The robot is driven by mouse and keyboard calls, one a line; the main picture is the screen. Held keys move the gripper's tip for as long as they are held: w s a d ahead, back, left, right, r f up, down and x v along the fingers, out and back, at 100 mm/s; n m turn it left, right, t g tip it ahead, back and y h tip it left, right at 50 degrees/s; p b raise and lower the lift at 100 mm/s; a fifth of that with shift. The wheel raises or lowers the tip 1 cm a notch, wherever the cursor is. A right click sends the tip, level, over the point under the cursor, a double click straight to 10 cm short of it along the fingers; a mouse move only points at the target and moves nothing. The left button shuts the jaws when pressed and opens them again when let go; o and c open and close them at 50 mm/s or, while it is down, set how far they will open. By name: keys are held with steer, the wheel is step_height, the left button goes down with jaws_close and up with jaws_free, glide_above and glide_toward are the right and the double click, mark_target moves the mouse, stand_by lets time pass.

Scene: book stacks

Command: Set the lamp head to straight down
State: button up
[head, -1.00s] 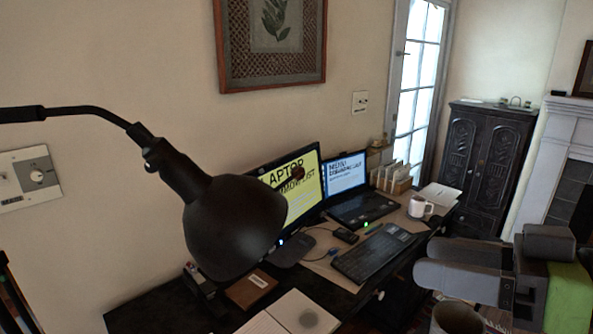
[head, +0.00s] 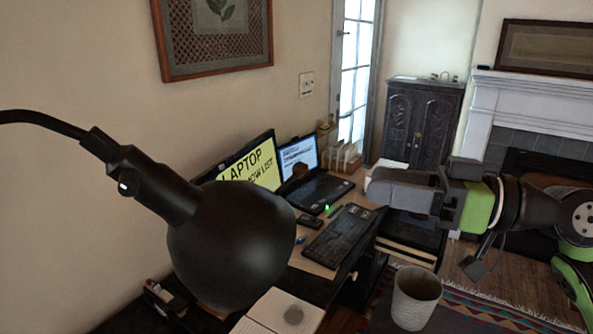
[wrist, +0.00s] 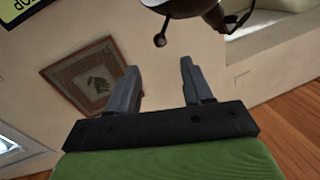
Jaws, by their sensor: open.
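The black lamp head (head: 230,245) hangs large in the left of the head view, on a dark curved arm (head: 45,118) that enters from the left edge. It is tilted, its wide end facing down and to the right; its opening is hidden. My gripper (head: 385,190) is to the right of the lamp head in the head view, apart from it. In the wrist view my gripper (wrist: 160,85) has its two fingers spread with nothing between them. Part of the dark lamp (wrist: 185,8) shows at the top of the wrist view, beyond the fingers.
A desk holds a monitor (head: 250,165), a laptop (head: 320,190), a keyboard (head: 340,235) and an open notebook (head: 285,312). A white bin (head: 415,300) stands at lower right. A cabinet (head: 420,120) and a fireplace (head: 530,110) stand behind.

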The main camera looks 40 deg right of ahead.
mark_target(300, 172)
steer(key=x, duration=1.2)
steer(key=shift+w+a+b, duration=0.15)
steer(key=shift+w+b, duration=0.05)
steer(key=shift+b, duration=0.1)
jaws_close()
